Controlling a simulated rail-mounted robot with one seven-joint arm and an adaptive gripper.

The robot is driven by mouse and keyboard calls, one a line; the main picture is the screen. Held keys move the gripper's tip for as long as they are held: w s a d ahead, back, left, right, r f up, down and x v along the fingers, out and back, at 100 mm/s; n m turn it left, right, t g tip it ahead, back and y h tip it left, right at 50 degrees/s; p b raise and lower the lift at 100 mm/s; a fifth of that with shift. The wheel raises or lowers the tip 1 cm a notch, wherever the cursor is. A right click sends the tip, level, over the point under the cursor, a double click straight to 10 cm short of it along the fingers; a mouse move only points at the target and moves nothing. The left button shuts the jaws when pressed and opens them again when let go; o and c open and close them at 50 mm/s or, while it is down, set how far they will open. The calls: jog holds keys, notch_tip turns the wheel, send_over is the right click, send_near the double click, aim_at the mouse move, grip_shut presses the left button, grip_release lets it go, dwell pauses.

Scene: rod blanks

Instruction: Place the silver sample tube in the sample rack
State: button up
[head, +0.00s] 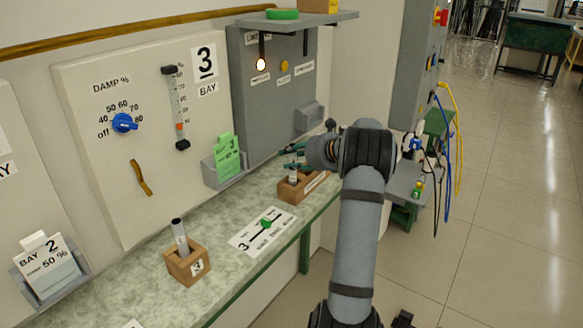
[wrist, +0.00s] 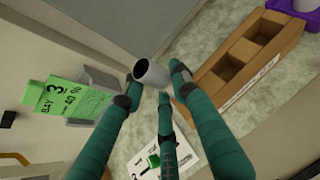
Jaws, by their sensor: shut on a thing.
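My gripper (wrist: 152,84) has teal fingers, which close around the silver sample tube (wrist: 150,72). The tube's open, dark end faces the wrist camera. The wooden sample rack (wrist: 222,93) lies to the right of the tube in the wrist view, with two empty compartments showing. In the head view, my gripper (head: 293,164) is over the left end of the rack (head: 290,193), and a pale bit of the tube (head: 293,177) shows below the fingers. The tube's lower end is hidden, and its height over the rack is hard to tell.
A wooden block marked 3 (head: 189,266) on the counter (head: 220,235) holds another tube (head: 180,236). A card with a green slider (head: 263,230) lies between block and rack. A green bay card (head: 227,158) stands in a wall holder. A purple object (wrist: 296,7) is beyond the rack.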

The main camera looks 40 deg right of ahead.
jog(key=shift+f, duration=0.95)
jog(key=shift+f, duration=0.15)
jog(key=o, duration=0.9)
jog(key=shift+s+d+r, duration=0.1)
jog(key=shift+s+r, duration=0.15)
jog(key=shift+r, duration=0.05)
jog(key=b+v, duration=0.1)
jog(key=v, duration=1)
jog(key=shift+s, duration=0.2)
jog(key=shift+r, duration=0.1)
